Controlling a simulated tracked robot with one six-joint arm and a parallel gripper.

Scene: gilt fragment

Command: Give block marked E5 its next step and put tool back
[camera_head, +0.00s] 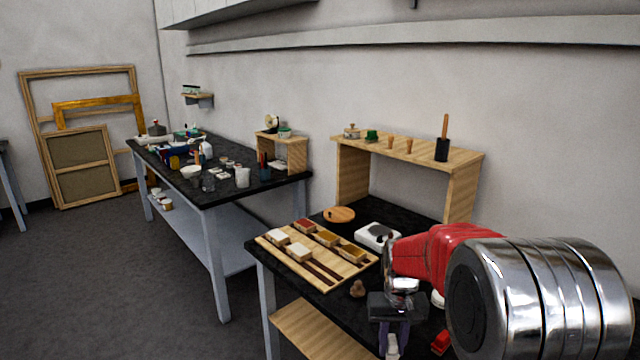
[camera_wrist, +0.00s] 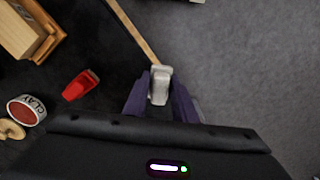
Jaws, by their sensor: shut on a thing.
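My gripper (camera_wrist: 160,95) has purple fingers shut on a small pale thing (camera_wrist: 160,84) near the dark table's edge. In the head view my gripper (camera_head: 394,338) is low at the right, with the pale thing (camera_head: 392,347) partly cut off by the frame. Several blocks sit on a wooden board (camera_head: 318,273): white-topped ones (camera_head: 299,252), a red-topped one (camera_head: 304,226) and ochre-topped ones (camera_head: 351,252). I cannot read any mark such as E5.
A red tool (camera_wrist: 80,86) and a CLAY tin (camera_wrist: 26,110) lie near my gripper. A wooden knob (camera_head: 358,288), white appliance (camera_head: 377,236) and round wooden disc (camera_head: 339,214) are on the table. Behind stands a wooden shelf (camera_head: 465,165). A cluttered second table (camera_head: 215,200) is left.

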